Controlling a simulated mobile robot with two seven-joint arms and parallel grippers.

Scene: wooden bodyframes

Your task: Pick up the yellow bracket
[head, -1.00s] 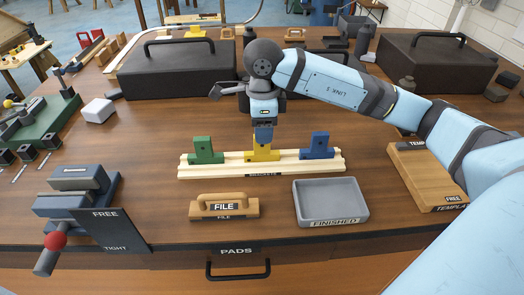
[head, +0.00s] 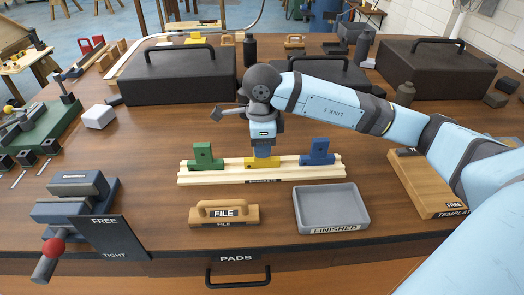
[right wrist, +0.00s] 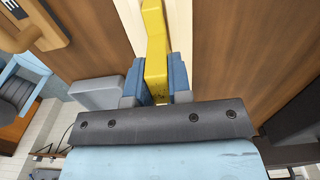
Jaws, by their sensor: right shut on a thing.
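The yellow bracket (head: 257,162) stands in the middle of the pale wooden rack (head: 195,174), between a green bracket (head: 203,156) on the left and a blue bracket (head: 317,153) on the right. My right gripper (head: 264,148) points down over it, and its fingers hide most of its upright part. In the right wrist view the yellow bracket (right wrist: 154,40) lies between the two blue-grey fingers (right wrist: 155,84), which are shut on it. Its base looks seated on the rack in the head view. My left gripper is not in view.
In front of the rack are a grey tray (head: 330,224) marked FINISHED and a wooden file block (head: 224,214). A vise (head: 75,187) stands at the left. Dark cases (head: 178,80) stand behind. The tabletop left of the rack is mostly clear.

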